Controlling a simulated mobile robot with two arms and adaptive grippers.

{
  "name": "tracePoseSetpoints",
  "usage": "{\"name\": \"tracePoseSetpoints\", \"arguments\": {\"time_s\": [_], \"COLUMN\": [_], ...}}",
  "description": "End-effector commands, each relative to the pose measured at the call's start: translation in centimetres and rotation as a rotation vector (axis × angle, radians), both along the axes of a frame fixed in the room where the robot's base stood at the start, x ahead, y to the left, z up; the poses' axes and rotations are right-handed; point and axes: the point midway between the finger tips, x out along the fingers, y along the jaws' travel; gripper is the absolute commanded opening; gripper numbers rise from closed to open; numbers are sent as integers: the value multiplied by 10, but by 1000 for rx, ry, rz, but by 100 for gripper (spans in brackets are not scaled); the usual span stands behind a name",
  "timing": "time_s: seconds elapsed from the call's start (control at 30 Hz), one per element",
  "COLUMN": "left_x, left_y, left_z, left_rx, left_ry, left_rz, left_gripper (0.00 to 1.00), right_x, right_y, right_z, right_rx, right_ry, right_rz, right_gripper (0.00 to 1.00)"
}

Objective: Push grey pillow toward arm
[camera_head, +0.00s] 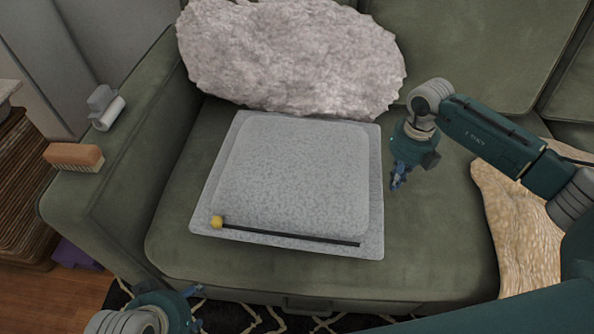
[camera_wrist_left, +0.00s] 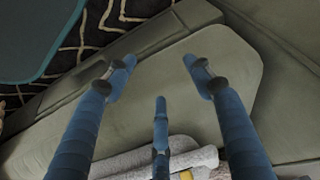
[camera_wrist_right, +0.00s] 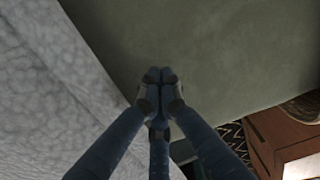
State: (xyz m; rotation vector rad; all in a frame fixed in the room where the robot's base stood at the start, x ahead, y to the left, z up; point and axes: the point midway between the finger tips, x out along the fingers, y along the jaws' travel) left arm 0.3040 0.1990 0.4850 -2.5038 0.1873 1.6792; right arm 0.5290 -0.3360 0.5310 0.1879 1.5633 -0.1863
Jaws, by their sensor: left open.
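The grey pillow (camera_head: 290,180) is square with a flat border and lies flat on the green sofa seat; the sofa arm (camera_head: 115,205) is to its left, with a strip of seat between. My right gripper (camera_head: 397,182) is just right of the pillow's right edge. In the right wrist view its fingers (camera_wrist_right: 160,75) are together and empty, with the grey pillow (camera_wrist_right: 45,100) on the left. My left gripper (camera_head: 192,308) is low in front of the sofa. In the left wrist view its fingers (camera_wrist_left: 158,72) are spread and empty, with the pillow's edge (camera_wrist_left: 140,160) below.
A black stick with a yellow ball end (camera_head: 290,234) lies along the pillow's front border. A fluffy light pillow (camera_head: 290,60) leans on the backrest. A brush (camera_head: 75,157) and a white roller (camera_head: 107,113) lie on the sofa arm. A beige textured cushion or throw (camera_head: 515,235) is at right.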

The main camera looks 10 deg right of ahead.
Motion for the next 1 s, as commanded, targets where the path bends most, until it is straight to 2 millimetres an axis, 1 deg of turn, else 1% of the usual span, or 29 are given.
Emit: {"name": "tracePoseSetpoints", "arguments": {"time_s": [0.33,1.0], "left_x": [-22,-20], "left_y": [6,6], "left_z": [-4,0], "left_rx": [16,15], "left_ry": [83,75], "left_rz": [7,8], "left_gripper": [53,53], "right_x": [6,17], "right_y": [25,72], "right_z": [1,0], "right_rx": [0,3], "right_ry": [-1,0], "right_rz": [0,3], "right_gripper": [0,0]}}
